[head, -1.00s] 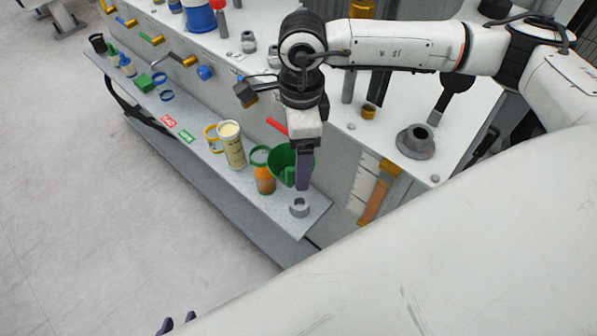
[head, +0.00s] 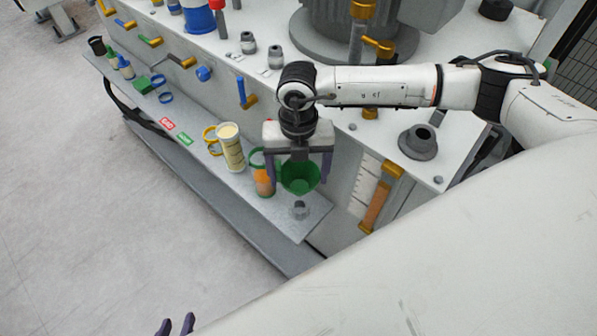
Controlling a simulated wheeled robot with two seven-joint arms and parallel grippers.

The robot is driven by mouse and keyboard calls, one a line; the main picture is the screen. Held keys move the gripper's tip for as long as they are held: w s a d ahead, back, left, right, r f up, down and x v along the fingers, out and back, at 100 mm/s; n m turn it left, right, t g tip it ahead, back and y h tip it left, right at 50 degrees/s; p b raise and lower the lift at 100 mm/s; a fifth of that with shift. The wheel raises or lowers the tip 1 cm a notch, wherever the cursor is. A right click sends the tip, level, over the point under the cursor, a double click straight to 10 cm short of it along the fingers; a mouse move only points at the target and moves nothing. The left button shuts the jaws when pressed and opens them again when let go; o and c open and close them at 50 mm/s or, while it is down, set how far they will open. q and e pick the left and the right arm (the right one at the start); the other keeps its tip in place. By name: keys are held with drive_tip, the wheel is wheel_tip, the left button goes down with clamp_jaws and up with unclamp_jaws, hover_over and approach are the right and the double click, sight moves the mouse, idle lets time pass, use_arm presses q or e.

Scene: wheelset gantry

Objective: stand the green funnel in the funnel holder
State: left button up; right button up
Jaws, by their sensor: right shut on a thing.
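The green funnel (head: 300,181) is upright, wide mouth up, between the fingers of my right gripper (head: 300,170), which is shut on it. The funnel is above the funnel holder, a small grey ring (head: 299,212) near the right end of the grey shelf. The funnel's lower end is hard to make out, so I cannot tell whether it is inside the ring. My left gripper (head: 176,326) shows only as two purple fingertips, apart and empty, at the bottom edge, far from the funnel.
An orange bottle (head: 264,183) stands close left of the funnel, with a cream-topped container (head: 231,148) beyond it. The grey shelf (head: 200,166) runs along the white machine housing (head: 345,170), which rises just behind. Open floor (head: 80,220) lies to the left.

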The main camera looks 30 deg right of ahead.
sight(298, 180)
drive_tip(key=shift+f+b, duration=0.85)
drive_tip(key=shift+f, duration=0.3)
drive_tip(key=shift+f+b, duration=0.55)
drive_tip(key=shift+f, duration=0.15)
drive_tip(key=shift+f+b, duration=0.7)
drive_tip(key=shift+f, duration=0.25)
drive_tip(key=shift+f+b, duration=1.05)
drive_tip(key=shift+f, duration=0.45)
drive_tip(key=o, duration=1.1)
drive_tip(key=shift+r, duration=0.1)
